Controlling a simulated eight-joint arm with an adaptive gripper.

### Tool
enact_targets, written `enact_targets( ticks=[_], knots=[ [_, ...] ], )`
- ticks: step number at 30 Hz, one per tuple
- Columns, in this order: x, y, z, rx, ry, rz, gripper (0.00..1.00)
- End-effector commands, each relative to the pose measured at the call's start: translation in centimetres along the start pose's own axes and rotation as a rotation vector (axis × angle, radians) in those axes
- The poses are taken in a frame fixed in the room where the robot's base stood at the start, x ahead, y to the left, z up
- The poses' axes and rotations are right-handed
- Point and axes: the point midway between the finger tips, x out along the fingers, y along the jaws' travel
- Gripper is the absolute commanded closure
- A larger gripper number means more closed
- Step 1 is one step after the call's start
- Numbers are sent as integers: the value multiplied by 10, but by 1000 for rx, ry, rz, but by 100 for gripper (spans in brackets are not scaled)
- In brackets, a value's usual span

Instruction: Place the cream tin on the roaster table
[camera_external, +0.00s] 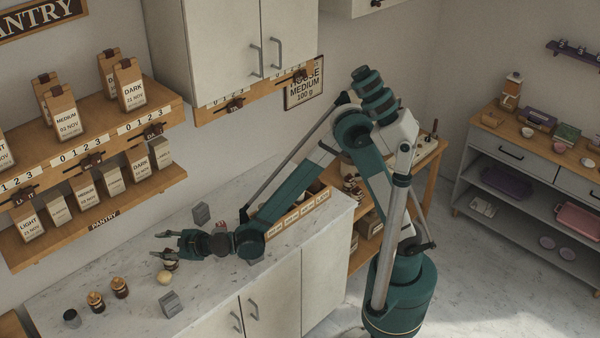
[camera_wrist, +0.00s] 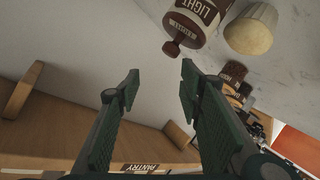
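My gripper (camera_external: 162,245) is open and empty above the marble counter, with a gap between its fingers in the wrist view (camera_wrist: 160,82). A small jar with a LIGHT label (camera_wrist: 197,18) and a dark knob shows just beyond the fingertips; it appears close below the gripper in the external view (camera_external: 170,265). A cream-coloured rounded item with a fluted side (camera_wrist: 250,32) stands beside the jar, and also shows on the counter (camera_external: 164,277). I cannot tell whether it is the cream tin. I cannot tell which table is the roaster table.
Grey blocks (camera_external: 170,303) stand in front and behind. Pantry shelves (camera_external: 150,178) hang above the counter. A wooden table (camera_external: 425,160) and a grey cabinet (camera_external: 510,185) stand to the right.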

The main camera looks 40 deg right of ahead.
Motion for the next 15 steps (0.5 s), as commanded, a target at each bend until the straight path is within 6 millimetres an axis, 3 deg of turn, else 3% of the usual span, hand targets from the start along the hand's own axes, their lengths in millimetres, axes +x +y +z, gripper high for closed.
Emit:
enact_targets(
  ticks=[15],
  knots=[
    [19, 7, 16, 569, -37, 48, 63]
  ],
)
